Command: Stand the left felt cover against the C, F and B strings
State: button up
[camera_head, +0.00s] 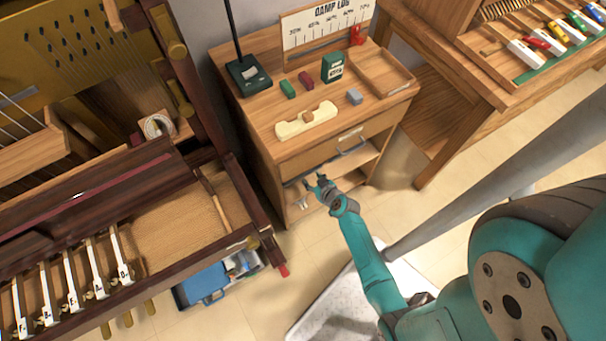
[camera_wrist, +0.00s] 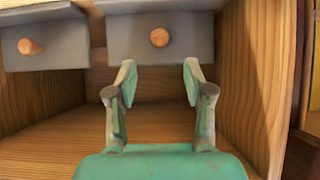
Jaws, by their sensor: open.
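My gripper (camera_head: 320,181) is at the open lower shelf of the wooden cabinet. In the wrist view my gripper (camera_wrist: 157,75) is open and empty, its two fingertips apart in front of a grey block with a round wooden knob (camera_wrist: 159,37). A second grey block with a knob (camera_wrist: 38,60) sits to its left. These blocks may be the felt covers; no label shows. In the head view the shelf contents are small and partly hidden by my gripper. Thin strings (camera_head: 18,124) show at the far left in the piano; I cannot tell which are C, F and B.
The wooden cabinet (camera_head: 285,165) carries small coloured blocks and a "DAMP LOG" board (camera_head: 328,30). In the wrist view a wooden side wall (camera_wrist: 258,80) stands close right of my gripper. The opened piano (camera_head: 235,237) is left, with lettered keys. A blue case (camera_head: 205,285) is on the floor.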

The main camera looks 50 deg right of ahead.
jog(key=shift+x, duration=4.75)
jog(key=shift+w+d+r, duration=0.1)
jog(key=shift+r, duration=0.05)
grip_shut()
jog(key=shift+r, duration=1.55)
